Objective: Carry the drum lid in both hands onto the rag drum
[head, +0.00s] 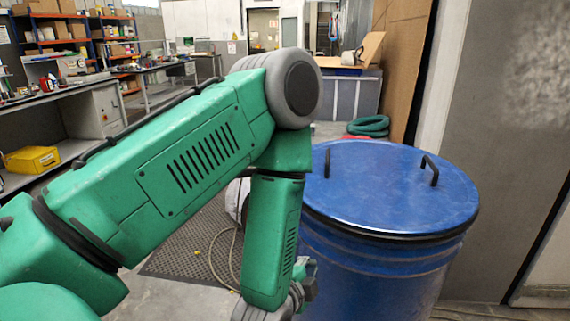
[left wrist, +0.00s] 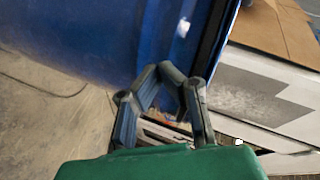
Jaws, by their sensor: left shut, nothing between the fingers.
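A blue drum lid (head: 390,185) with two black handles, one at its left and one at its right, lies level on top of a ribbed blue drum (head: 375,275). A dark rim runs round the lid's edge. My left gripper (left wrist: 158,74) shows in the left wrist view with its fingertips together and nothing between them. It is low beside the blue drum wall (left wrist: 80,35), away from the handles; I cannot tell if it touches the wall. In the head view my green left arm hides part of the drum's left side. My right gripper is not in view.
A grey panel wall (head: 510,130) stands close at the drum's right. Brown cardboard (head: 405,60) leans behind it. A coiled green hose (head: 369,126) lies behind the drum. A dark mat (head: 190,250) and a loose cable lie on the floor at left. A bench with a yellow bin (head: 32,160) is farther left.

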